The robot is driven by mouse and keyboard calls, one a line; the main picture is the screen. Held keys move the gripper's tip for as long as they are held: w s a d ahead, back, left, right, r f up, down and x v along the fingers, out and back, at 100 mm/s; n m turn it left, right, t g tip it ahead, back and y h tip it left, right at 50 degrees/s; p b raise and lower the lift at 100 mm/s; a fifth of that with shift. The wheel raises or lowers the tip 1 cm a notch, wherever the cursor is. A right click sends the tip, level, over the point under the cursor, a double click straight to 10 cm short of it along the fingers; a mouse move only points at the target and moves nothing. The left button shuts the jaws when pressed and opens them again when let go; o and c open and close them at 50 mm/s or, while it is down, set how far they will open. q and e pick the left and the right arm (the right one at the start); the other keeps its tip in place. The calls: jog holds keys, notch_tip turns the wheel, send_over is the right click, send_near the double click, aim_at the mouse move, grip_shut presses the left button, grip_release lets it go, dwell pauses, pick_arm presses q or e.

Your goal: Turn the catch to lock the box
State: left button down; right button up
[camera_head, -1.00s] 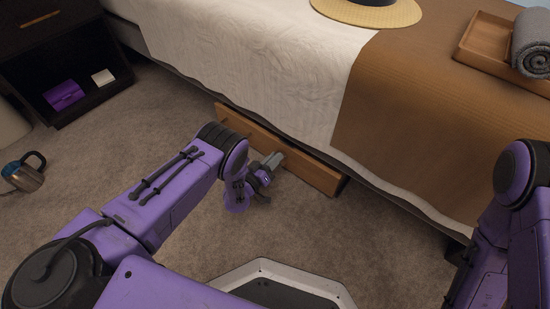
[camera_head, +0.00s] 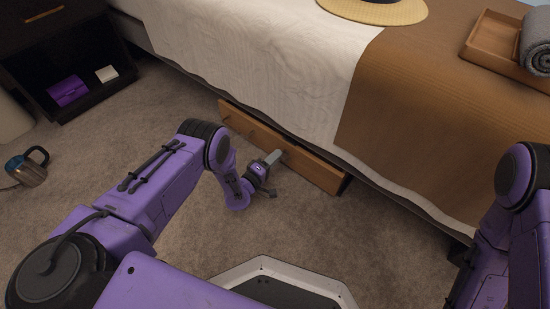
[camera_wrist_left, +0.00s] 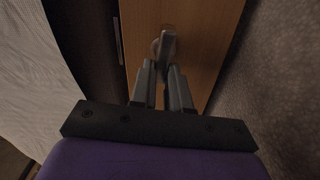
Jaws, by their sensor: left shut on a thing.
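The box (camera_head: 315,170) is a long wooden box front low under the bed's edge, standing on the carpet. In the left wrist view its wooden face (camera_wrist_left: 203,40) shows close up, with the grey metal catch (camera_wrist_left: 167,45) on it. My left gripper (camera_head: 272,160) is at the front of the box, and its two fingers (camera_wrist_left: 162,75) are shut on the catch in the left wrist view. The catch is mostly hidden by the gripper in the head view. Of my right arm only purple links show at the right edge; its gripper is out of view.
The bed (camera_head: 290,50) with white and brown covers overhangs the box. A hat (camera_head: 385,12) and a wooden tray (camera_head: 492,45) with a rolled grey towel (camera_head: 537,45) lie on it. A kettle (camera_head: 27,168) stands on the carpet at left. Open carpet lies before the box.

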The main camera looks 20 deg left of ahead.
pick_arm(q)
jog(key=shift+f+n, duration=0.15)
jog(key=shift+n, duration=0.45)
pick_arm(e)
jog(key=shift+w+d+f, duration=0.15)
jog(key=shift+w+f, duration=0.05)
pick_arm(q)
jog(key=c, duration=1.1)
grip_release()
jog(key=shift+s, duration=0.1)
pick_arm(e)
jog(key=shift+r, duration=0.1)
pick_arm(q)
jog(key=p+v, duration=0.5)
jog(key=v, duration=0.5)
jog(key=shift+s, duration=0.2)
pick_arm(e)
jog(key=s+a+r+g+y, duration=0.1)
jog(key=s+a+r+g, duration=0.1)
jog(key=s+a+r, duration=0.3)
jog(key=shift+s+a+r+m+g+y, duration=0.15)
jog(key=shift+r+m+g+y, duration=0.25)
jog(key=shift+r, duration=0.3)
